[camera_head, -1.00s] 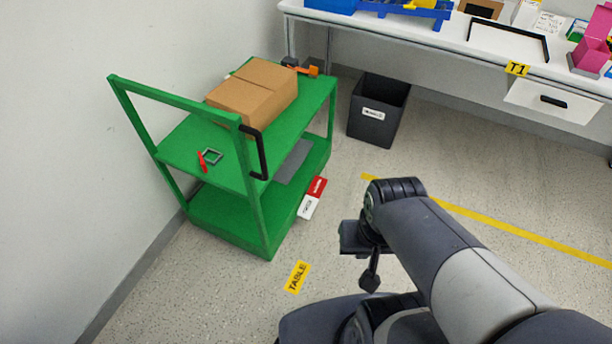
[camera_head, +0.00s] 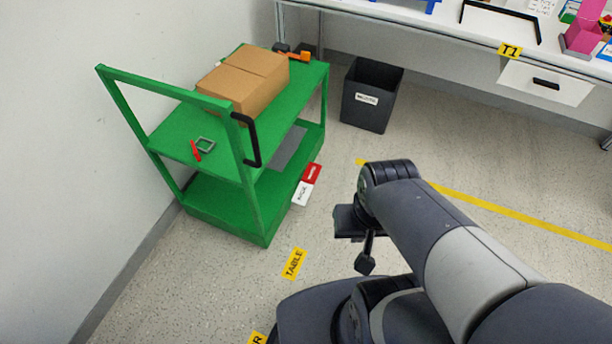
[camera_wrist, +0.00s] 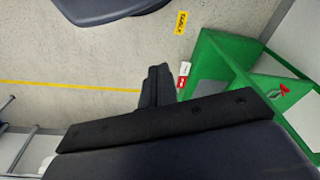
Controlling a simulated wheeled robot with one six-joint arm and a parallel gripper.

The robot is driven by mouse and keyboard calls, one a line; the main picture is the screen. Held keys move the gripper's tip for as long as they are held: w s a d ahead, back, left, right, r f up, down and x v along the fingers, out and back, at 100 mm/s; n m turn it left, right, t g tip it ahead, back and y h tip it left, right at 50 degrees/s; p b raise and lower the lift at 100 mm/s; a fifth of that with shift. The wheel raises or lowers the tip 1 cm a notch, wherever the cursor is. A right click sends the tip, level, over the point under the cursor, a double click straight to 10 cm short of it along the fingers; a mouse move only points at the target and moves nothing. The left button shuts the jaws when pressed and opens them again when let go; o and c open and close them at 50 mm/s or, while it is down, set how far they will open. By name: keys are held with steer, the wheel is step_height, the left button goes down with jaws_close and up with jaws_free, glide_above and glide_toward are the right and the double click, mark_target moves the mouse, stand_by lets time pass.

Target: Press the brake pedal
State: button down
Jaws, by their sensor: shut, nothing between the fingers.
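Two small pedals stick out low from the right side of the green cart (camera_head: 255,225): a red pedal (camera_head: 312,173) and a white pedal (camera_head: 301,193). Their lettering is too small to read, so I cannot tell which is the brake. In the wrist view the white pedal (camera_wrist: 187,68) and red pedal (camera_wrist: 182,82) show beside the cart's base. My gripper (camera_head: 365,265) points down over the floor, to the right of the pedals and apart from them. In the wrist view its fingers (camera_wrist: 157,84) are together, empty.
Cardboard boxes (camera_head: 245,82) and a red tool (camera_head: 196,151) lie on the cart's upper shelf. A black handle (camera_head: 252,140) juts from its frame. A dark bin (camera_head: 371,95) stands behind, near the white table (camera_head: 430,22). Floor between cart and arm is clear.

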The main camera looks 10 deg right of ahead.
steer(key=w+a+f+n+t+b, duration=0.3)
steer(key=w+f+n+b, duration=0.9)
steer(key=w+f, duration=1.2)
steer(key=s+a+f+n+y+b, duration=0.2)
steer(key=a+f+y+b, duration=0.1)
steer(key=f, duration=0.7)
steer(key=s+a+f+n+g+y+b, duration=0.1)
steer(key=s+a+f+n+y+b, duration=0.1)
steer(key=a+f, duration=0.4)
steer(key=s+a+f+n+g+y+b, duration=0.1)
steer(key=s+a+f+n+y+b, duration=0.2)
steer(key=f, duration=1.2)
steer(key=a+b, duration=0.2)
steer(key=shift+s+a+n+y+b, duration=0.2)
steer(key=shift+n+y+b, duration=0.1)
steer(key=shift+b, duration=0.1)
steer(key=shift+w+f, duration=0.1)
steer(key=shift+w, duration=0.05)
